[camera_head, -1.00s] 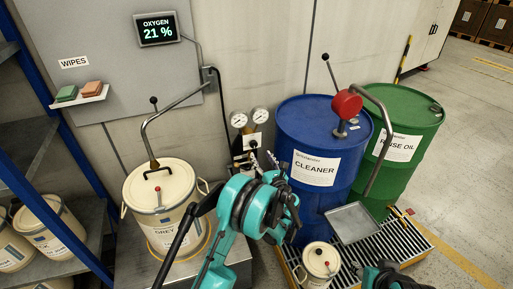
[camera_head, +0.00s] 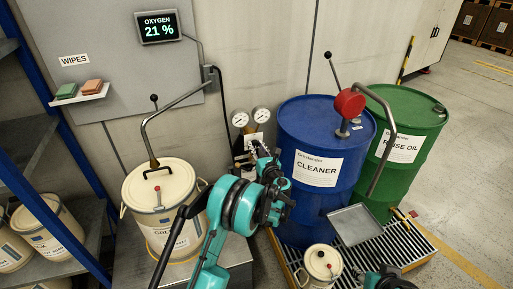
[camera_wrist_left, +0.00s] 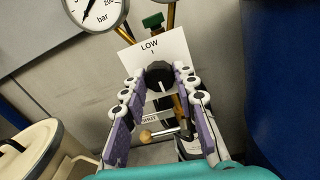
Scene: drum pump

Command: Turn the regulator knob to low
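The regulator knob (camera_wrist_left: 159,75) is black and round with a pale pointer line, in the left wrist view. A white card (camera_wrist_left: 152,52) marked LOW stands right behind it. My left gripper (camera_wrist_left: 160,72) has its two fingers on either side of the knob, with the fingertips very near its sides; they look open, and firm contact does not show. In the head view, my left gripper (camera_head: 262,150) is at the regulator below two gauges (camera_head: 250,119), and it and the arm hide the knob there. My right gripper's fingers are out of view.
A blue CLEANER drum (camera_head: 311,190) stands close to the right of my left gripper, with a green drum (camera_head: 408,125) beyond. A cream bucket (camera_head: 165,190) stands to the left. The wall is close behind the regulator.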

